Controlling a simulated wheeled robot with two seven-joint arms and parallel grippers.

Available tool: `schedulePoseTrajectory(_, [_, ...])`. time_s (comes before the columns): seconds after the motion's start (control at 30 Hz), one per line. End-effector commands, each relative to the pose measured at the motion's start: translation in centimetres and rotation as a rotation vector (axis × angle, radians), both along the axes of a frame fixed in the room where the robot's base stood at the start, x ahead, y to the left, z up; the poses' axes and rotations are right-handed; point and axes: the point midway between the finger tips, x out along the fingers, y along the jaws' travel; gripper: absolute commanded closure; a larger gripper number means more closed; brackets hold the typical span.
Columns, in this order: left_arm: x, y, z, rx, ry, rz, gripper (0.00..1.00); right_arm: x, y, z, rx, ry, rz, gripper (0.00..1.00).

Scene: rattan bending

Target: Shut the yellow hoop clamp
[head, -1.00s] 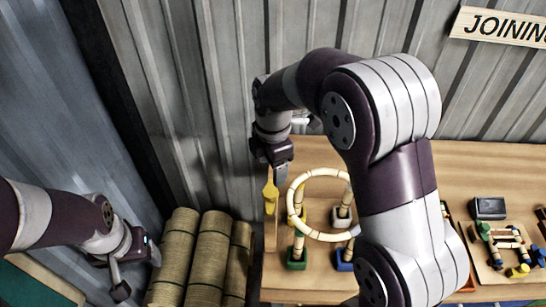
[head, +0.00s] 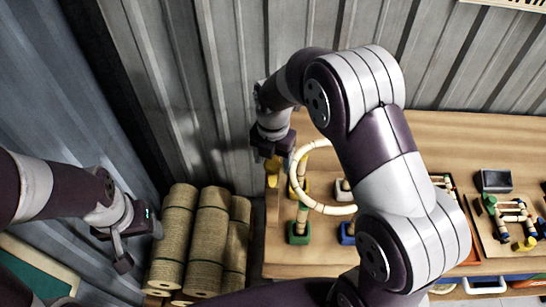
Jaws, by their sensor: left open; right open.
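The cream-coloured hoop (head: 327,209) stands above several posts with coloured bases at the left end of the bench. A yellow clamp base (head: 306,188) shows inside the hoop, partly hidden. A yellow piece (head: 273,172), like a raised lever, shows to the left of the hoop. My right gripper (head: 272,153) is open and points down directly over this yellow piece; whether they touch I cannot tell. Green (head: 298,235) and blue (head: 346,236) bases stand in front, and a whitish one (head: 344,188) at right. My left gripper (head: 122,258) is open and empty, far left of the bench.
Rolled rattan bundles (head: 210,245) stand left of the bench (head: 470,140). A dark block (head: 493,181) and a board with coloured pieces (head: 510,222) lie at the right. The corrugated wall is close behind. My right arm hides the bench's middle.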

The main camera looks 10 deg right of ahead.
Motion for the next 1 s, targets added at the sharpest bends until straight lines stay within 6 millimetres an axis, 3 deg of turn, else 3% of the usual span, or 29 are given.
schedulePoseTrajectory(0.27, [-0.01, 0.00, 0.02, 0.000, 0.001, 0.000, 0.31, 0.03, 0.01, -0.29, 0.000, -0.001, 0.000, 0.31])
schedulePoseTrajectory(0.43, [-0.01, 0.00, 0.02, 0.000, 0.000, 0.000, 0.31, 0.05, 0.01, -0.27, 0.001, -0.002, -0.001, 0.83])
schedulePoseTrajectory(0.47, [0.00, 0.00, 0.02, 0.000, 0.000, 0.000, 0.31, 0.05, 0.02, -0.27, 0.000, -0.003, -0.001, 0.87])
schedulePoseTrajectory(1.0, [-0.01, 0.00, 0.07, 0.000, 0.000, 0.000, 0.31, 0.10, 0.03, -0.12, 0.001, -0.003, -0.080, 0.87])
